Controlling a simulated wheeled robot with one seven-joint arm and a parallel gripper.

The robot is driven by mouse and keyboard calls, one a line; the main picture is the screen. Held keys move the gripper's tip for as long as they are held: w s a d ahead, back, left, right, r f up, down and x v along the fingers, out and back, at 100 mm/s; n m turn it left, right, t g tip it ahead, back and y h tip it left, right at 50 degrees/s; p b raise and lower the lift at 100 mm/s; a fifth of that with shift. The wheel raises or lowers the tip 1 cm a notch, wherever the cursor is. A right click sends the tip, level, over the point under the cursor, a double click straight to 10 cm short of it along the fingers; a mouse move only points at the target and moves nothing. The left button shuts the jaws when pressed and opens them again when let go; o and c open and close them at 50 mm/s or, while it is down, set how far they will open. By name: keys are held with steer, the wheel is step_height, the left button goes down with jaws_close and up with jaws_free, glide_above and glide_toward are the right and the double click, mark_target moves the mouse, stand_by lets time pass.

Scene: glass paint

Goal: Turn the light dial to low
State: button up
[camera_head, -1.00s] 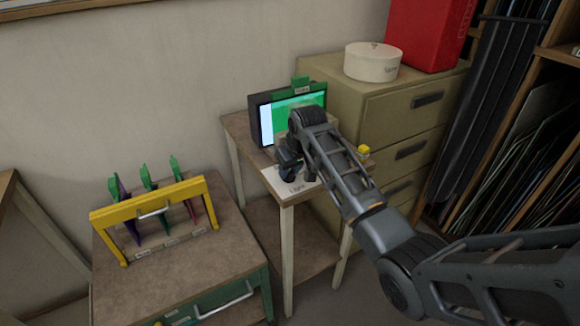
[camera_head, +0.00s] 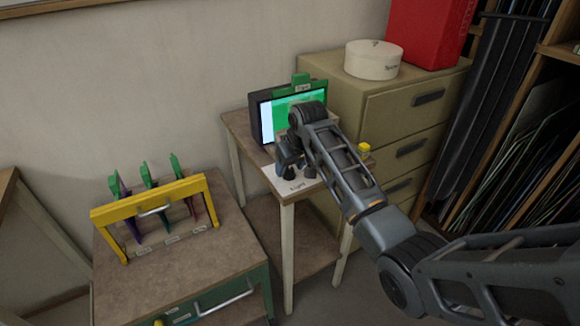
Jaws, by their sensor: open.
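A dark light box (camera_head: 265,123) with a lit white and green front stands on the small table (camera_head: 237,124) against the wall. A green piece (camera_head: 301,79) with a small label sits on its top edge. I cannot make out the light dial; my arm and gripper cover part of the box's front and the table before it. My gripper (camera_head: 297,171) is open, pointing down over the table in front of the box. A white paper (camera_head: 290,188) with writing lies at the front edge, under and beside the fingers. I cannot tell whether they touch anything.
A small yellow-topped item (camera_head: 364,149) stands right of my arm. A beige drawer cabinet (camera_head: 400,106) with a round white box (camera_head: 373,62) and a red box (camera_head: 428,30) stands close on the right. A yellow rack (camera_head: 150,205) holding green-handled tools is at left.

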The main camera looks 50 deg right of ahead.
steer(key=v, duration=0.7)
steer(key=shift+b, duration=0.35)
steer(key=shift+s, duration=0.2)
